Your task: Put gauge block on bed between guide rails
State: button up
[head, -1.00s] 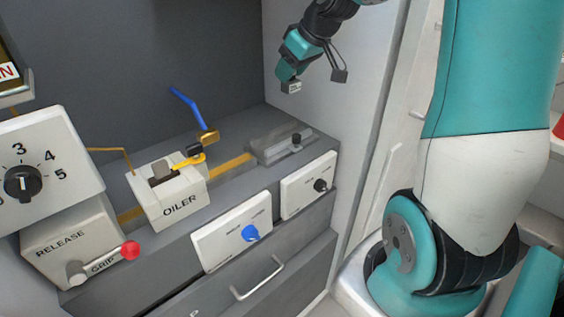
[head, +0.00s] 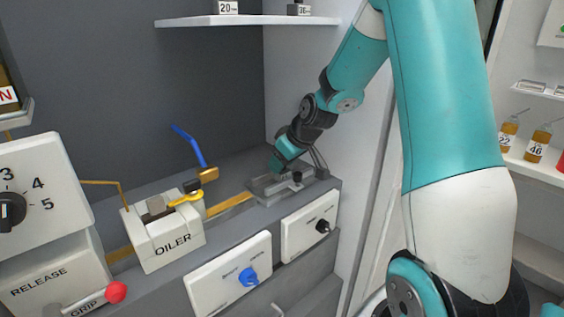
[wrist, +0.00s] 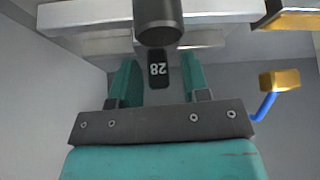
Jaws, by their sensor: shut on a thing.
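My gripper (head: 276,168) is low over the grey bed with its guide rails (head: 270,189) at the back right of the bench. In the wrist view my gripper's teal fingers (wrist: 159,84) are closed around the gauge block (wrist: 158,71), a dark block marked 28. I cannot tell whether the block touches the bed.
The oiler (head: 165,235) with a yellow lever (head: 186,198) stands left of the bed. A blue handle (head: 188,146) rises behind it. A brass-coloured strip (head: 229,205) runs along the bench. A shelf (head: 245,21) is above, and a side wall stands close on the right.

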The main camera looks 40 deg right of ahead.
jog(key=o, duration=0.6)
jog(key=shift+f, duration=0.15)
jog(key=shift+c, duration=0.2)
jog(key=o, duration=0.4)
jog(key=shift+o, duration=0.2)
jog(key=shift+s+d+r, duration=0.1)
jog(key=shift+r, duration=0.4)
jog(key=v, duration=1.1)
jog(key=s+a+n+g+y, duration=0.1)
jog(key=s+a+g+y, duration=0.15)
jog(key=a, duration=0.95)
jog(key=s+a+n+g, duration=0.3)
jog(key=s+a+g, duration=0.1)
jog(key=s+a, duration=1.2)
jog(key=shift+s+a+f+p, duration=0.35)
jog(key=shift+s+a+f, duration=0.05)
jog(key=shift+s, duration=0.8)
